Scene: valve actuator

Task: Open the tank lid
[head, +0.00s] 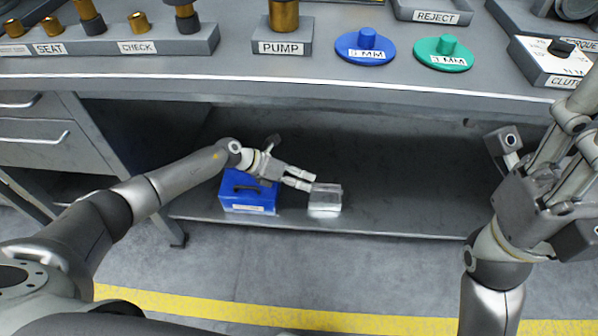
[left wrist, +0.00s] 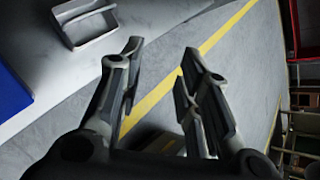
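A blue box (head: 236,202) with a black handle on its top and a pale label on its front stands on the low shelf under the bench. A small light grey box (head: 326,208) stands to its right near the shelf's front edge. In the left wrist view the grey box (left wrist: 88,40) shows a raised rim around a recess. I cannot tell which is the tank. My left gripper (head: 306,182) is just left of and above the grey box, its fingers (left wrist: 162,50) apart and empty. My right gripper (head: 572,125) is at the right, partly cut off by the frame.
The low shelf (head: 400,190) is bare to the right of the grey box. The bench top (head: 225,65) overhangs it, carrying a PUMP block (head: 283,47), a blue disc (head: 366,54) and a green disc (head: 441,60). A drawer cabinet (head: 45,140) stands left.

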